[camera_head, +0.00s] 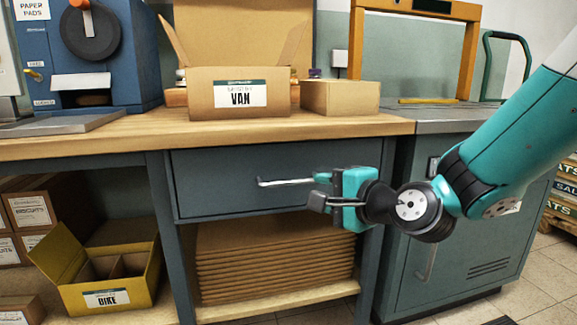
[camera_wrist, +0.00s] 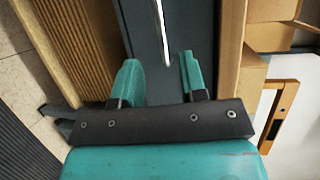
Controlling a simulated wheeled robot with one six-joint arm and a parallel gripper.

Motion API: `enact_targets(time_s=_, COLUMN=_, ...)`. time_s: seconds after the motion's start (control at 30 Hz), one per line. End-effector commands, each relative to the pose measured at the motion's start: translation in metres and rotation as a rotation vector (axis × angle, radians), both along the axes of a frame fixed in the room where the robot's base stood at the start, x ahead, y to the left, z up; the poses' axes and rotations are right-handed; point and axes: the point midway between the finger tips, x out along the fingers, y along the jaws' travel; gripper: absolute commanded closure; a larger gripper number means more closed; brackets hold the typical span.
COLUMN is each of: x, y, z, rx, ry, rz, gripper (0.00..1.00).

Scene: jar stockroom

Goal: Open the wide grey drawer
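The wide grey drawer (camera_head: 240,184) is a blue-grey front under the wooden worktop, and it looks shut. Its light bar handle (camera_head: 284,183) runs level across the middle of the front. My gripper (camera_head: 318,190) is at the right end of the handle, in front of the drawer. In the wrist view the two teal fingers (camera_wrist: 160,82) are spread apart, and the handle (camera_wrist: 162,32) lies ahead of the gap between them. The fingers do not appear closed on it. The handle's right end is partly hidden by my gripper in the head view.
A VAN box (camera_head: 240,93) stands open on the wooden worktop (camera_head: 300,129). Flat cardboard (camera_head: 275,262) is stacked below the drawer. A yellow BIKE box (camera_head: 105,280) sits on the lower left shelf. A grey-green cabinet (camera_head: 460,230) stands to the right, behind my arm.

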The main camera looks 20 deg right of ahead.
Motion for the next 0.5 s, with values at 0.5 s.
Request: enact_targets(time_s=0.5, x=0.077, y=0.032, z=-0.016, rx=-0.002, ry=-0.001, rz=0.004, gripper=0.61)
